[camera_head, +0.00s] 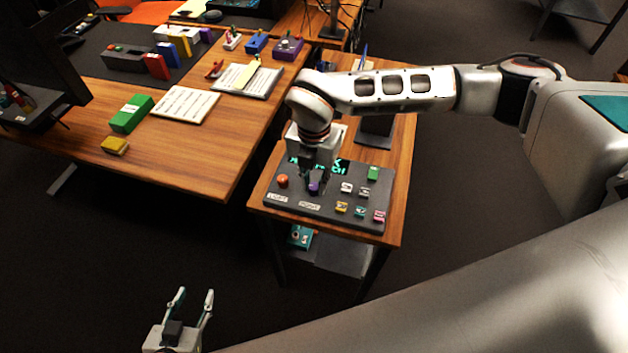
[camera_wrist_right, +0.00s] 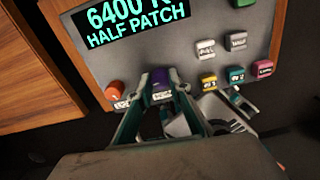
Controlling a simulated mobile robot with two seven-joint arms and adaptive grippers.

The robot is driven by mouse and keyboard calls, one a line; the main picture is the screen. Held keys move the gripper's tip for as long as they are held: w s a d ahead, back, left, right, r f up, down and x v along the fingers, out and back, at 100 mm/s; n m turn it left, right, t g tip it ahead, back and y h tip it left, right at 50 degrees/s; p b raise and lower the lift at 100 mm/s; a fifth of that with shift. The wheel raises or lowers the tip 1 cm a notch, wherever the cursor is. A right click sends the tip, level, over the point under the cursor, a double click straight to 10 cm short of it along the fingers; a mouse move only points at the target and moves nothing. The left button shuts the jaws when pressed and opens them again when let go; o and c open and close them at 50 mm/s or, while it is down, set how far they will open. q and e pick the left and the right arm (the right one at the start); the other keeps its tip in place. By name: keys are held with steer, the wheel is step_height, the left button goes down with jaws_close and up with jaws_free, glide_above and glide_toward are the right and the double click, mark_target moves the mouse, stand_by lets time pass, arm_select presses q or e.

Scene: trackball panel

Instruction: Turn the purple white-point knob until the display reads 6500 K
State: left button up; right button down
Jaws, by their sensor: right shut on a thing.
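The dark panel (camera_head: 342,215) lies on a small wooden side table. Its display (camera_wrist_right: 128,22) reads 6400 K, with HALF PATCH below, in the right wrist view; part of the top text is cut off by the frame edge. The purple knob (camera_wrist_right: 160,80) sits below the display. My right gripper (camera_head: 313,184) reaches down over the panel and is shut on the purple knob, one finger on each side. My left gripper (camera_head: 195,293) is open and empty, low in the head view, over the floor and away from the panel.
An orange-red ball (camera_wrist_right: 117,92) sits left of the knob. Several coloured buttons, including a green one (camera_head: 372,173) and a pink one (camera_head: 379,216), lie to the right. A larger wooden desk (camera_head: 180,150) with keyboards and blocks stands at the left.

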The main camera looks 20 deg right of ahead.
mark_target(314, 186)
steer(key=shift+m, duration=0.6)
steer(key=c, duration=1.8)
jaws_free()
steer(key=shift+c, duration=0.2)
step_height(314, 186, up, 12)
